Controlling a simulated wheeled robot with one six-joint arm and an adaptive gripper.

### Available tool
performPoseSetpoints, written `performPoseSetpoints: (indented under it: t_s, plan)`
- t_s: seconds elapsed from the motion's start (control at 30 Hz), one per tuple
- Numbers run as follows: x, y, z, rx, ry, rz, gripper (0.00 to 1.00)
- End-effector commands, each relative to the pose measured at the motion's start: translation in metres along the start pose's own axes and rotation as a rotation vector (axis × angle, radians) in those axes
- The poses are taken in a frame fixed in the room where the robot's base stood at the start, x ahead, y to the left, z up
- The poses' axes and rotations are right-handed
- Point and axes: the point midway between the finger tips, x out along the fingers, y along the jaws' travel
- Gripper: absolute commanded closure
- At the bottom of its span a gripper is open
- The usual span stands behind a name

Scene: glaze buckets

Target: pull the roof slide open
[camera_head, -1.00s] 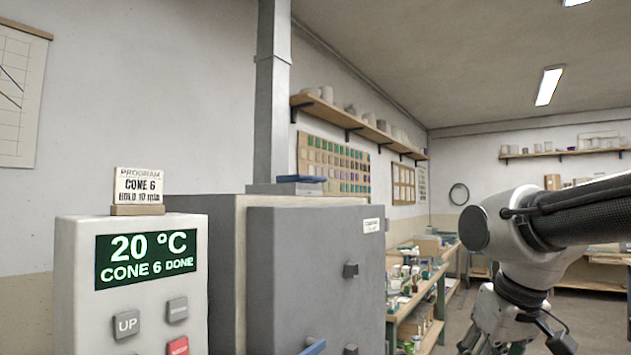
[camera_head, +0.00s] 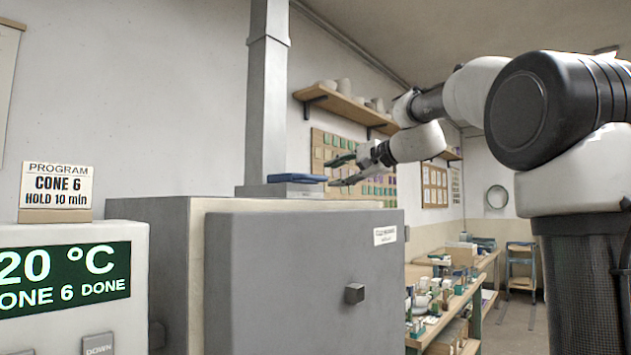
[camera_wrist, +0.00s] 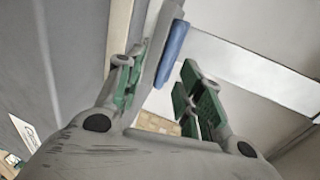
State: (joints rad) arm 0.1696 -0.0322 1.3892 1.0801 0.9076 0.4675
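The roof slide shows as a blue handle (camera_head: 297,178) on a grey plate (camera_head: 282,189) on top of the kiln (camera_head: 300,270), at the foot of the square grey flue (camera_head: 268,95). My gripper (camera_head: 335,172) is open, just right of the blue handle at about its height. In the wrist view my gripper (camera_wrist: 158,98) has its fingers apart, with the blue handle (camera_wrist: 172,52) ahead, near the gap between the fingertips. The fingers do not appear closed on it. Whether either finger touches the handle, I cannot tell.
The control box (camera_head: 70,280) with a program sign (camera_head: 56,190) stands at the left. The kiln's grey door has a dark knob (camera_head: 354,293). A bench (camera_head: 450,315) with small pots stands right of the kiln. A shelf (camera_head: 345,108) is on the wall behind.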

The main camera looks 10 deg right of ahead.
Motion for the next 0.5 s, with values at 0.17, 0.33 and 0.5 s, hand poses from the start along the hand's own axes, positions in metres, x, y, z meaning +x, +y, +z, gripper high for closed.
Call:
performPoseSetpoints:
  t_s: [0.17, 0.33, 0.5]
  plan:
    - [0.015, -0.01, -0.004, 0.02, -0.005, -0.025, 0.63]
    - [0.044, -0.01, -0.003, 0.019, -0.006, -0.024, 0.63]
    - [0.069, -0.011, -0.003, 0.018, -0.004, -0.024, 0.63]
